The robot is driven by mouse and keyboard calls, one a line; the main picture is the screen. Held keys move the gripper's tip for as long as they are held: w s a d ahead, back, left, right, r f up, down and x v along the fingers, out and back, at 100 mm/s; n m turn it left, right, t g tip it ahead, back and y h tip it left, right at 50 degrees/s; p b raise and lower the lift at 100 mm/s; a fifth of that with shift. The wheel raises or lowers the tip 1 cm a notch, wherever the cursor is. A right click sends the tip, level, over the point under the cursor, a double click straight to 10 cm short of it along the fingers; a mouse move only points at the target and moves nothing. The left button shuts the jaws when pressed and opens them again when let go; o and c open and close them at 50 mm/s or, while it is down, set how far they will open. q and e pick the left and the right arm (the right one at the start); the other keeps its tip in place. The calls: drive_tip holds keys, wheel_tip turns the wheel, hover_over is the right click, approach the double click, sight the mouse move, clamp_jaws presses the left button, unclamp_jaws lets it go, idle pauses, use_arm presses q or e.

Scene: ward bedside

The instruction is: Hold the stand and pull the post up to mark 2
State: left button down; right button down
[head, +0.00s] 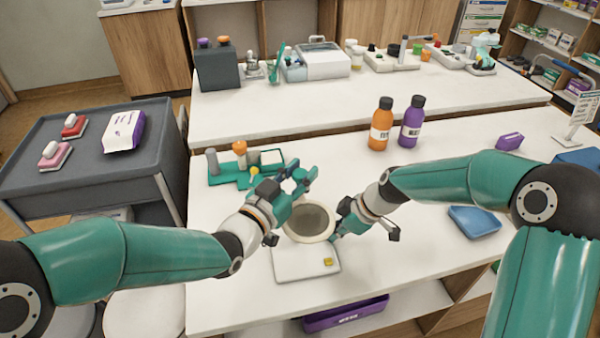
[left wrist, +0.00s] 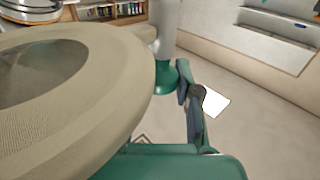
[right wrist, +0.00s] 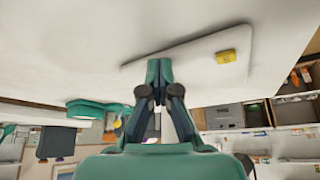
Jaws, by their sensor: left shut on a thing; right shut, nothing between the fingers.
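The stand has a flat white base plate (head: 290,264) with a yellow tag and a round beige ring head (head: 310,222) above it. My left gripper (head: 299,181) is up beside the ring head, on its far side. In the left wrist view the ring head (left wrist: 110,90) fills the left and hides part of the fingers (left wrist: 192,100). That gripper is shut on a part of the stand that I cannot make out. My right gripper (head: 336,234) is shut and empty, close to the ring's right side. The right wrist view shows its closed tips (right wrist: 158,78) near the base plate (right wrist: 185,62). The post and its marks are hidden.
A green rack (head: 222,170) with several items stands left of my left gripper. An orange bottle (head: 380,125) and a purple bottle (head: 411,122) stand farther back. A blue tray (head: 474,221) lies at the right. The tabletop between the rack and bottles is mostly clear.

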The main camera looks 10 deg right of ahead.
use_arm(q)
wheel_tip(320, 180, up, 5)
drive_tip(key=shift+f, duration=0.15)
use_arm(e)
drive_tip(key=shift+s+f, duration=0.1)
drive_tip(key=shift+f, duration=0.1)
use_arm(q)
drive_tip(key=c, duration=0.8)
unclamp_jaws()
drive_tip(key=shift+f, duration=0.1)
drive_tip(key=shift+a, duration=0.1)
drive_tip(key=v, duration=1.2)
use_arm(e)
drive_tip(key=shift+r, duration=0.1)
